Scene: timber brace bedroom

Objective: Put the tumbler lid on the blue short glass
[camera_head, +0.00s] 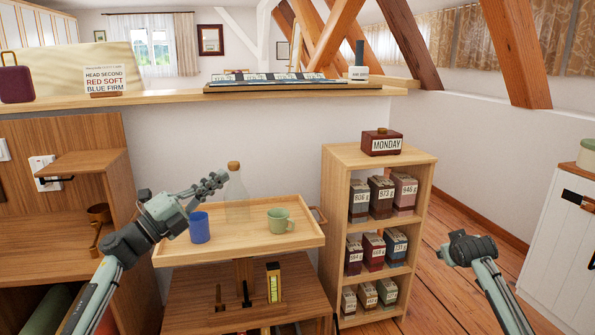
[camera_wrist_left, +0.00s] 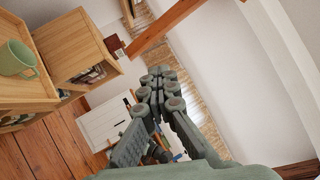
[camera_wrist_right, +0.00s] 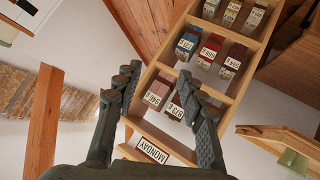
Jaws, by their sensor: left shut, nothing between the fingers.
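The blue short glass (camera_head: 200,228) stands upright on the left part of a light wooden tray table (camera_head: 262,250). Behind it to the right stands a clear bottle (camera_head: 237,208) with a brown cork-like cap (camera_head: 234,166); I cannot tell whether this cap is the tumbler lid, and no other lid is plain to see. My left gripper (camera_head: 220,178) is shut and empty, above the glass and beside the bottle's neck; its closed fingers show in the left wrist view (camera_wrist_left: 160,78). My right gripper (camera_wrist_right: 160,90) is open and empty, pointing toward the shelf.
A green mug (camera_head: 279,221) stands on the tray's right part. A shelf (camera_head: 335,190) of labelled boxes, with a MONDAY box (camera_head: 382,143) on top, stands to the right. A wooden ledge (camera_head: 165,98) runs behind. A white cabinet (camera_head: 563,235) stands far right.

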